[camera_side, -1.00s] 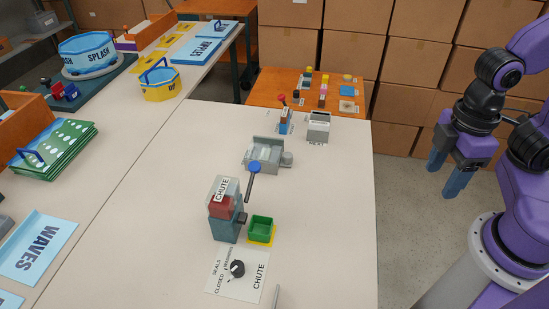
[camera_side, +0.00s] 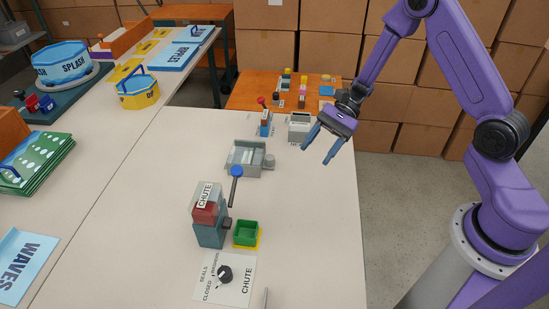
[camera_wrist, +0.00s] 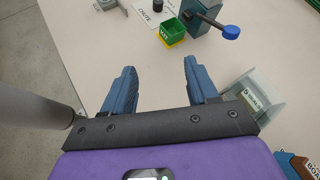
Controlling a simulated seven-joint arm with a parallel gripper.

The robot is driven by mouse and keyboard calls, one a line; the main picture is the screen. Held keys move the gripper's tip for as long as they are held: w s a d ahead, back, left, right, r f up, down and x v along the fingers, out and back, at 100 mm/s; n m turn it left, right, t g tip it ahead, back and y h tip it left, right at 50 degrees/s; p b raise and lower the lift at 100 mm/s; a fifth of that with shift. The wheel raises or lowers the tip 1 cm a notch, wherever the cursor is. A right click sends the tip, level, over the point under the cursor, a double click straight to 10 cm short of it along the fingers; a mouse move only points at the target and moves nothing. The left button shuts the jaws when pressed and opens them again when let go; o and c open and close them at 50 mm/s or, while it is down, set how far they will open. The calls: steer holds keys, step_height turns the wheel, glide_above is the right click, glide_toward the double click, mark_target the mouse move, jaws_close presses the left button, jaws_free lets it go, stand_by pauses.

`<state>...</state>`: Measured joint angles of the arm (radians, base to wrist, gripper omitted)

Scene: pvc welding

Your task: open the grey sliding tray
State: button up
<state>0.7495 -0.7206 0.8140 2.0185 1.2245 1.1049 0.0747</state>
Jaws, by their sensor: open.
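A low grey tray-like unit (camera_side: 244,157) with raised walls sits on the pale table, with a round grey knob (camera_side: 269,161) on its right side. I take it for the sliding tray, but whether it is open or closed is unclear. My gripper (camera_side: 317,154) is open and empty, above the table's right edge, to the right of the unit and apart from it. In the wrist view, my gripper (camera_wrist: 160,66) shows both fingers spread. There, the grey unit (camera_wrist: 262,88) with a label lies beyond the right finger, which partly hides it.
A teal and red chute unit (camera_side: 209,228) with a blue-tipped lever (camera_side: 236,172) stands in front, beside a green bin (camera_side: 246,233) and a dial panel (camera_side: 224,285). A pale grey box (camera_side: 299,127) and a small blue stand (camera_side: 265,124) are behind. Table left of these is clear.

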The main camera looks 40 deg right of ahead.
steer(key=w+d+f+m+t, duration=0.9)
steer(key=d+m, duration=0.2)
steer(key=d, duration=0.2)
steer(key=x, duration=1.7)
steer(key=shift+s+a+f, duration=0.1)
steer(key=shift+s+a, duration=0.15)
steer(key=shift+a, duration=0.15)
